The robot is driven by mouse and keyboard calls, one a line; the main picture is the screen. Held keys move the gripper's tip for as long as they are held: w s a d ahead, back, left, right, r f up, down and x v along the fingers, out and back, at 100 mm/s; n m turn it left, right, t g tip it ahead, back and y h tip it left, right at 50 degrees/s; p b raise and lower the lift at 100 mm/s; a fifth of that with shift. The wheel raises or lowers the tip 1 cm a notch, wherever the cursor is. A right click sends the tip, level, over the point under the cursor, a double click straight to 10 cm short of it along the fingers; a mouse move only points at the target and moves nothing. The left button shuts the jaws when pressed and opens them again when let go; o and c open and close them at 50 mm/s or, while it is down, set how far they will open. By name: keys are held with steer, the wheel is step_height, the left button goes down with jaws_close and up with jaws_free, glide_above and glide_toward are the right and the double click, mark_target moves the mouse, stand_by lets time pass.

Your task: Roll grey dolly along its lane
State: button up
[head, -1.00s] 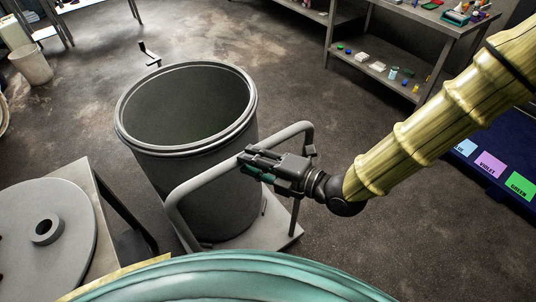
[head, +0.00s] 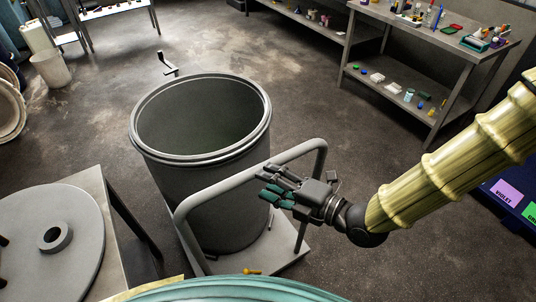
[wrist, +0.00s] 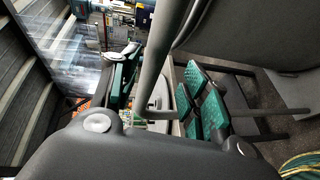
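The grey dolly is a low flat base (head: 286,252) with a tubular push handle (head: 298,154) rising on its near side. A large grey open drum (head: 205,185) stands upright on it and hides most of the base. My gripper (head: 264,184) is at the middle of the handle's top bar in the head view, its teal-padded fingers spread apart. In the wrist view, the handle tube (wrist: 158,52) runs between the fingers (wrist: 163,88), which do not clamp it. Whether a finger touches the tube cannot be told.
A steel bench with a round grey disc (head: 85,238) stands close on the left of the dolly. A crank-like metal piece (head: 168,66) shows behind the drum. Shelving (head: 385,100) stands at the back right, a blue panel with labels (head: 507,193) at the right. Dark floor is open behind.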

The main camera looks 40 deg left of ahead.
steer(key=d+r, duration=0.2)
steer(key=d, duration=0.9)
steer(key=shift+w+d, duration=0.2)
steer(key=shift+d, duration=0.2)
